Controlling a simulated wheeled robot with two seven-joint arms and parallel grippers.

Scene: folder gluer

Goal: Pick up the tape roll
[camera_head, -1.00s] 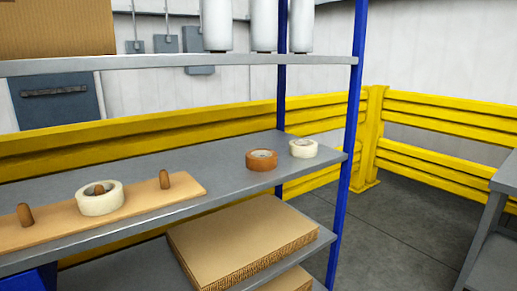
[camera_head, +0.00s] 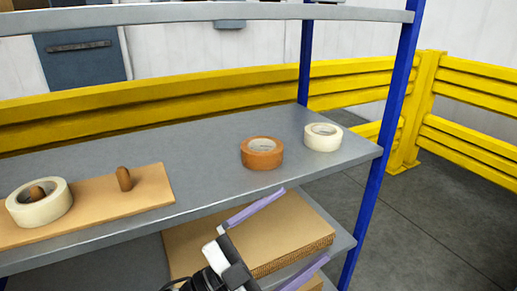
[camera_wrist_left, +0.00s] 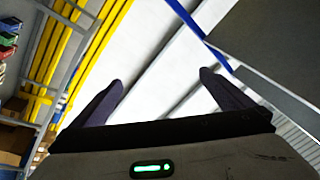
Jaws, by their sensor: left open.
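Three tape rolls are on the middle grey shelf in the head view. A brown tape roll (camera_head: 262,153) lies flat right of the middle. A white tape roll (camera_head: 323,137) lies flat beside it, nearer the right end, with a gap between them. Another white tape roll (camera_head: 40,203) sits around a wooden peg on a board at the left. My left gripper (camera_head: 305,222) is open and empty, in front of the shelf's front edge, below and right of the brown roll. Its two spread fingers also show in the left wrist view (camera_wrist_left: 162,80), with no tape roll between them. My right gripper is not seen.
The wooden peg board (camera_head: 105,204) has a bare peg (camera_head: 124,179). The grey shelf (camera_head: 205,165) is clear between board and brown roll. A blue post (camera_head: 376,165) stands at the right end. An upper shelf (camera_head: 200,18) hangs above; cardboard sheets (camera_head: 270,235) lie below.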

